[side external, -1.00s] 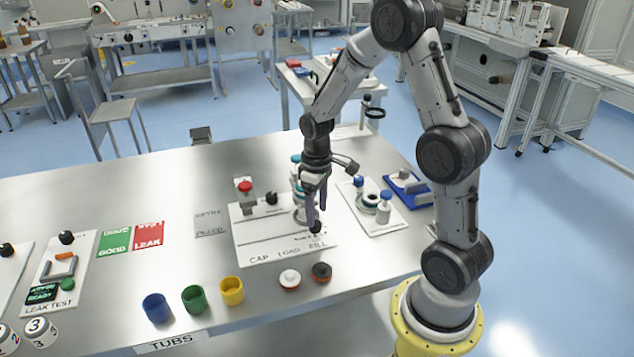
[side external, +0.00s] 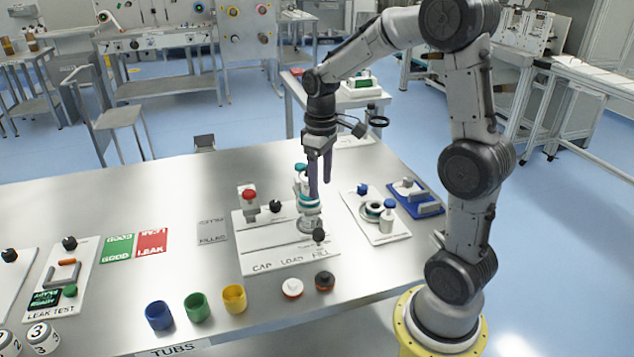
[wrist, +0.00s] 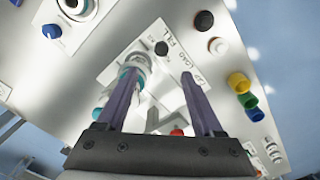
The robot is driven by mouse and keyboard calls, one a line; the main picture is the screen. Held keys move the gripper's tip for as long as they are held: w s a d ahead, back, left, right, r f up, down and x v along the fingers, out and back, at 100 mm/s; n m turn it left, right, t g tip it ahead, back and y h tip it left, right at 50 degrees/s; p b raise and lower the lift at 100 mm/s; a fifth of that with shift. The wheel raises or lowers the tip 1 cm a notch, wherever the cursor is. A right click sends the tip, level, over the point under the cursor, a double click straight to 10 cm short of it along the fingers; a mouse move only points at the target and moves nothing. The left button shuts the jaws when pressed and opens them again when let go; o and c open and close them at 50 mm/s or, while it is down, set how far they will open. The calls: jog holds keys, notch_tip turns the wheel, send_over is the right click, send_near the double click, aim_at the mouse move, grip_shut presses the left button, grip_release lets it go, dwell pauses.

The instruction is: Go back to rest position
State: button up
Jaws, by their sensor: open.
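My gripper (side external: 320,185) is open and empty, with its purple fingers pointing down above the white CAP LOAD FILL board (side external: 275,258). In the side view the fingers overlap a teal-and-white fixture (side external: 310,222) on that board; they appear above it. In the wrist view the two fingers of my gripper (wrist: 157,90) are spread apart with nothing between them but the board below. A black knob (wrist: 162,47) on the board shows beyond the fingertips.
Blue (side external: 159,315), green (side external: 196,307) and yellow (side external: 234,298) tubs stand at the table's front edge. A white-topped cap (side external: 292,287) and a dark cap (side external: 325,281) lie beside them. A second white board (side external: 385,232) and a blue tray (side external: 432,209) are on the right.

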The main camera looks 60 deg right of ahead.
jog(key=s+a+r+n+t, duration=0.2)
jog(key=s+a+r+t, duration=0.3)
jog(key=a+r, duration=0.5)
jog(key=s+a+f+m, duration=0.2)
jog(key=s+a, duration=0.1)
jog(key=s, duration=0.7)
jog(key=shift+s+a+f+t, duration=0.15)
jog(key=shift+s+a+t, duration=0.15)
